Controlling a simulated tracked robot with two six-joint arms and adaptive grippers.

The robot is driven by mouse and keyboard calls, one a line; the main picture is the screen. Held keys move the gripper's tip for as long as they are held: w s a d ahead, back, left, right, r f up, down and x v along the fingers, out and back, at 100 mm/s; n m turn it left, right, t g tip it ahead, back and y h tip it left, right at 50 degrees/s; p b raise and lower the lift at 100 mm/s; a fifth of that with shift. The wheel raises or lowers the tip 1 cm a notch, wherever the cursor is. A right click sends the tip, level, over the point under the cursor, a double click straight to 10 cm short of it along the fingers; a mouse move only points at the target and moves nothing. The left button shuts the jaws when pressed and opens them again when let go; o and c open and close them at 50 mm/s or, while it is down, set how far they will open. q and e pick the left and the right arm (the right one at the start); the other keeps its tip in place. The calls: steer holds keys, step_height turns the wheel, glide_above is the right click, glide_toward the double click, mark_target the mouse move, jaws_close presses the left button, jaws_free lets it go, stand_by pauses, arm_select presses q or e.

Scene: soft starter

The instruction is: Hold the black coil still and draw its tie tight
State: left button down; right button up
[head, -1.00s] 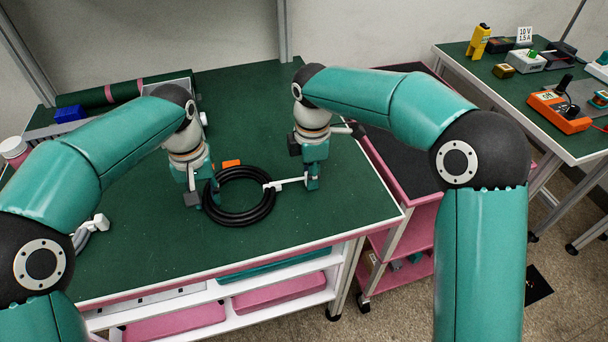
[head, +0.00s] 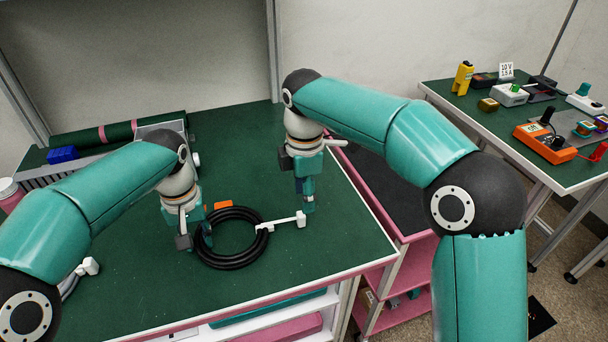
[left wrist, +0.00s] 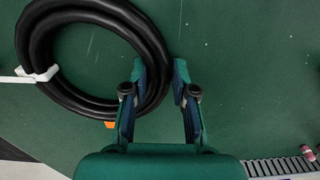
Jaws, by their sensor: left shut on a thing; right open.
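The black coil (head: 230,266) lies flat on the green bench top; it also shows in the left wrist view (left wrist: 62,93). A white tie (head: 280,225) crosses the coil's right side, and its free tail runs right to a block-shaped white end tab (head: 301,219). My left gripper (head: 203,238) is shut on the left side of the coil; in the left wrist view its fingers (left wrist: 158,92) straddle the ring. My right gripper (head: 308,208) is open, close beside and above the tab, and holds nothing that I can see.
A small orange piece (head: 223,205) lies behind the coil. A white connector on a grey cable (head: 88,267) is at the left, and a blue block (head: 62,154) at the back left. A pink cart (head: 385,215) stands right of the bench. The bench in front of the coil is clear.

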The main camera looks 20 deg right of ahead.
step_height(320, 180, up, 5)
steer(key=shift+r, duration=0.2)
stand_by(0.3)
arm_select(q)
steer(key=c, duration=0.8)
jaws_free()
steer(key=shift+c, duration=0.2)
steer(key=shift+r, duration=0.15)
